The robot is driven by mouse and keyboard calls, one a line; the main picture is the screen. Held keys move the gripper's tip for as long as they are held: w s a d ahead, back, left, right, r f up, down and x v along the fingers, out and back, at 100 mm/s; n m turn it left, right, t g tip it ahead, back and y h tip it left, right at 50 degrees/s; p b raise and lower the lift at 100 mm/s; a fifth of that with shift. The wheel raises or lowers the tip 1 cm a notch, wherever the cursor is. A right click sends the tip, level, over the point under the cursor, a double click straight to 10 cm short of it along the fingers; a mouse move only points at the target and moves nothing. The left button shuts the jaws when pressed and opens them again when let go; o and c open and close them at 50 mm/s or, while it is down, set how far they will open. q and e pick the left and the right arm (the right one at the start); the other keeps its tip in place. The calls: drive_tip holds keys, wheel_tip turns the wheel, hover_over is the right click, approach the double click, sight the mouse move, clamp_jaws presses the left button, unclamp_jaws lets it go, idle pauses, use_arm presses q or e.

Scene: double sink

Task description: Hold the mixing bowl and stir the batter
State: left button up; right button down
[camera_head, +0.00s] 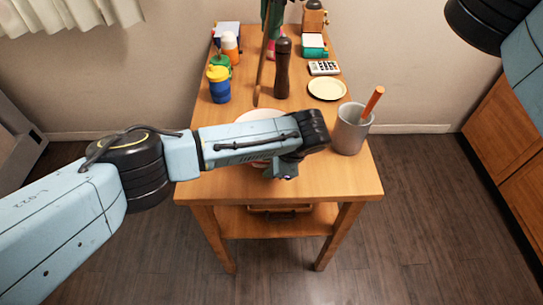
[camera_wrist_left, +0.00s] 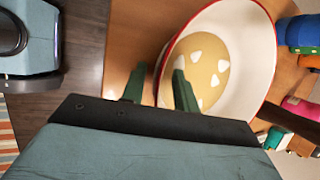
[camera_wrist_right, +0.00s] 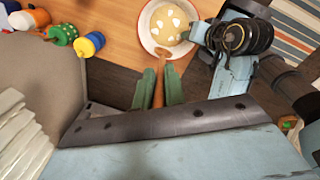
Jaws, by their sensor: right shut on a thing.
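The white mixing bowl with a red rim (camera_wrist_left: 262,50) holds yellow batter (camera_wrist_left: 225,62) with pale chunks. In the head view my left arm covers most of the bowl (camera_head: 262,114). My left gripper (camera_wrist_left: 160,82) is open, its fingers either side of the bowl's near wall, with gaps showing. My right gripper (camera_wrist_right: 158,88) is shut on the handle of a wooden spoon (camera_wrist_right: 159,70). The spoon's head reaches the bowl's edge in the right wrist view; whether it touches the batter is unclear. In the head view the spoon (camera_head: 261,75) stands nearly upright behind the bowl.
A grey metal cup (camera_head: 350,133) with an orange-handled tool stands right of the bowl. A dark pepper mill (camera_head: 282,70), a small plate (camera_head: 327,90) and a calculator-like item (camera_head: 323,68) stand behind. A blue-and-yellow jar (camera_head: 218,86) stands left. The table's front right corner is clear.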

use_arm(q)
clamp_jaws()
idle(0.6)
use_arm(e)
wheel_tip(320, 180, down, 16)
drive_tip(key=s+d, duration=0.1)
drive_tip(key=shift+f+t+h, duration=0.25)
drive_tip(key=shift+t+h, duration=0.05)
drive_tip(key=shift+t, duration=0.1)
idle(1.2)
